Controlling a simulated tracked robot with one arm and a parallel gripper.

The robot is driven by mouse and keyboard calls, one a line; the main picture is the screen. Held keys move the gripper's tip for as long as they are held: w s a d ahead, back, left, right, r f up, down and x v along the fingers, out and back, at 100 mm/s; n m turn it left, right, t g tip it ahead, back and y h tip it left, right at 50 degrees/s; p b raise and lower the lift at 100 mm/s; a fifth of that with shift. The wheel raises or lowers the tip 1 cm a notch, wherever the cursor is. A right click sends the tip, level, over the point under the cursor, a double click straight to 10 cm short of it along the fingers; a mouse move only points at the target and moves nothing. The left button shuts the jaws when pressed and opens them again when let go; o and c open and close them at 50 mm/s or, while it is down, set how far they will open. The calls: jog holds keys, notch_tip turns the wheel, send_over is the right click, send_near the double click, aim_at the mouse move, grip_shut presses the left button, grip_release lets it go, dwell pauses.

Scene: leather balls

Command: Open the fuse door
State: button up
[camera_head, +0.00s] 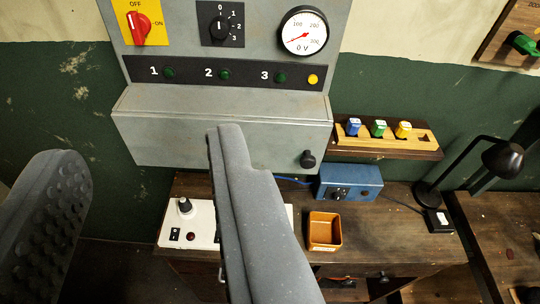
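The fuse door (165,140) looks to be the grey metal flap at the bottom of the grey control box. It is closed. Its round black knob (308,159) sits near the flap's lower right corner. My gripper (145,143) is open and empty, with its two grey fingers wide apart. The right finger overlaps the middle of the flap in the picture and hides part of it. The left finger, with a studded pad, is left of the flap. The knob is right of both fingers, apart from them in the picture. I cannot tell whether a finger touches the flap.
Above the flap, the control box has a red switch (139,29), a black dial (220,27) and a gauge (304,31). To the right, a wooden rack (425,138) holds blue, green and yellow fuses. Below are a bench with a blue box (350,183), an orange tray (324,232) and a lamp (500,160).

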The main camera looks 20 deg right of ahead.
jog(key=shift+w+a, duration=0.15)
jog(key=shift+a, duration=0.1)
jog(key=o, duration=0.3)
jog(key=shift+w, duration=0.15)
jog(key=m+t+h+p, duration=0.2)
jog(key=m+h+p, duration=0.1)
jog(key=h+p, duration=0.15)
send_near(308, 165)
jog(key=shift+h, duration=0.25)
jog(key=shift+x, duration=4.05)
jog(key=shift+a+f, duration=0.1)
